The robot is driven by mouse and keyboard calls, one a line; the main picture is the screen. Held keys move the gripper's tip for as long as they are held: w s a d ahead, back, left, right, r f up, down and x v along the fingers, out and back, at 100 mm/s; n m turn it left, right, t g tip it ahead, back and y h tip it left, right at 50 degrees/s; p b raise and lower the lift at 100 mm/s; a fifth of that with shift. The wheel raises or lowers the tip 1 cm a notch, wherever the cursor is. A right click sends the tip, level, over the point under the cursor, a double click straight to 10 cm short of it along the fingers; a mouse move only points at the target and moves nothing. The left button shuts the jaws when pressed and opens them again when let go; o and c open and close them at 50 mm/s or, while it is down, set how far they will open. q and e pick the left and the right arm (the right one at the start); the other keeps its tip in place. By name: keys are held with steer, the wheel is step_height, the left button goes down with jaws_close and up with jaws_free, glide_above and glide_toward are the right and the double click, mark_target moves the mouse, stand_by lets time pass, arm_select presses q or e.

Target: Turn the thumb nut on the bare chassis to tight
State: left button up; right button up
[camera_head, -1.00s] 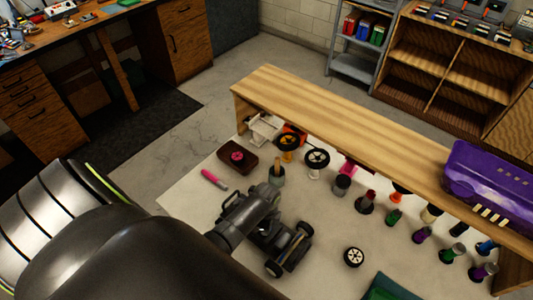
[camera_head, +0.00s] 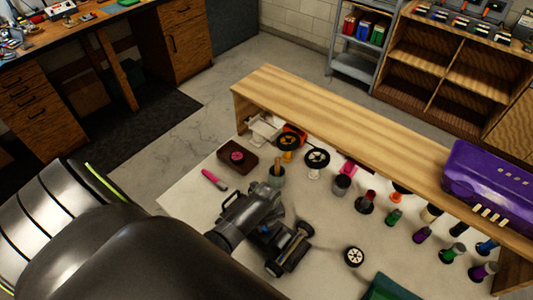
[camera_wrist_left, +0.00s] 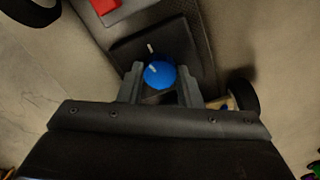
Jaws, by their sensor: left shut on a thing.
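The bare chassis (camera_head: 287,252) is dark, with black wheels, and lies on the white bench top. The blue thumb nut (camera_wrist_left: 160,74) sits on a black plate of the chassis in the left wrist view. A pale mark shows on the nut, and a short white mark (camera_wrist_left: 150,48) lies on the plate just beyond it; the two look nearly in line. My left gripper (camera_wrist_left: 160,82) is shut on the nut, one finger on each side; in the head view it (camera_head: 270,216) comes down over the chassis. My right gripper is not in view.
A loose wheel (camera_head: 354,257) lies right of the chassis. A pink marker (camera_head: 213,180) and a brown block with a pink knob (camera_head: 238,158) lie behind it. Several small pots and bottles stand beneath the wooden shelf (camera_head: 350,130). A purple case (camera_head: 488,190) rests on the shelf.

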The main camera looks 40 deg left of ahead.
arm_select(q)
steer(key=shift+m, duration=1.5)
steer(key=o, duration=1)
steer(key=shift+c, duration=0.2)
steer(key=shift+r, duration=0.65)
step_height(320, 180, up, 16)
steer(key=b, duration=0.2)
